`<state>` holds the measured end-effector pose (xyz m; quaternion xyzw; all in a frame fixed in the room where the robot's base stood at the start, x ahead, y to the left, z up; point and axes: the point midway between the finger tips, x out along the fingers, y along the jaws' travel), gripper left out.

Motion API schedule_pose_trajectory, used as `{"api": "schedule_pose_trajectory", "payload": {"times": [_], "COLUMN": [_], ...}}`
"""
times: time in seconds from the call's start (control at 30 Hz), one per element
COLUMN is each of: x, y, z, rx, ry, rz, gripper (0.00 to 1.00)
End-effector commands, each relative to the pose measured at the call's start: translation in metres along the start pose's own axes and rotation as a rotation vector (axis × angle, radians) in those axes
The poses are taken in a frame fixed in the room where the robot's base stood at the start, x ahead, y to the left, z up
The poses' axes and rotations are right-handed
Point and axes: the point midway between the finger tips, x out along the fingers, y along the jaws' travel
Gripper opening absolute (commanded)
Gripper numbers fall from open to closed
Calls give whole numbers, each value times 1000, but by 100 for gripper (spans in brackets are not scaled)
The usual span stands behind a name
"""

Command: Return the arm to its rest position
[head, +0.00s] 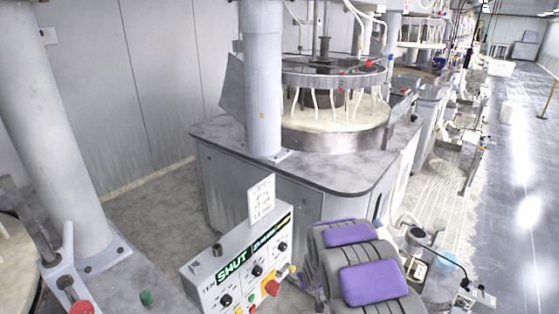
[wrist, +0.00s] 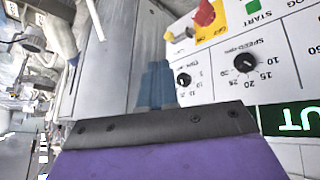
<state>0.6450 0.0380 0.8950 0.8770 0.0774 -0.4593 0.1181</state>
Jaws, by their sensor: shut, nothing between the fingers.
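My arm, with grey links and purple pads, shows at the lower middle of the head view, just right of a control box (head: 225,277). My gripper (wrist: 157,84) shows in the wrist view as narrow blue-grey fingers beyond a dark, purple-topped part of my arm. The fingers are shut and hold nothing. The control box face (wrist: 215,85) is close by on the right of the wrist view, with knobs and a yellow and red switch. In the head view my arm hides the gripper's fingers.
A polishing machine (head: 300,175) with a round platen stands behind the box. A grey column (head: 50,140) rises at left, with a red button (head: 81,307) below it. A walkway (head: 510,180) lies open on the right.

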Motion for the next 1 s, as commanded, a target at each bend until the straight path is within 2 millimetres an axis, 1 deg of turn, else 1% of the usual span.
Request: {"api": "schedule_pose_trajectory", "payload": {"times": [0.03, 0.23, 0.47, 0.5, 0.57, 0.6, 0.77, 0.8, 0.87, 1.0], "x": [-20, -90, -173, -187, -209, -224, -282, -295, -316, -364], "y": [7, 25, 33, 33, 33, 32, 25, 22, 18, 5], "z": [-3, 7, 33, 39, 46, 54, 83, 91, 103, 135], "rx": [10, 56, 114, 125, 141, 152, 189, 197, 210, 237], "ry": [-18, -131, -258, -282, -311, -336, -423, -442, -474, -549], "rz": [12, 44, 58, 57, 56, 55, 43, 39, 31, 8], "gripper": [0, 0, 0, 0, 0, 0, 0, 0, 0, 0]}}
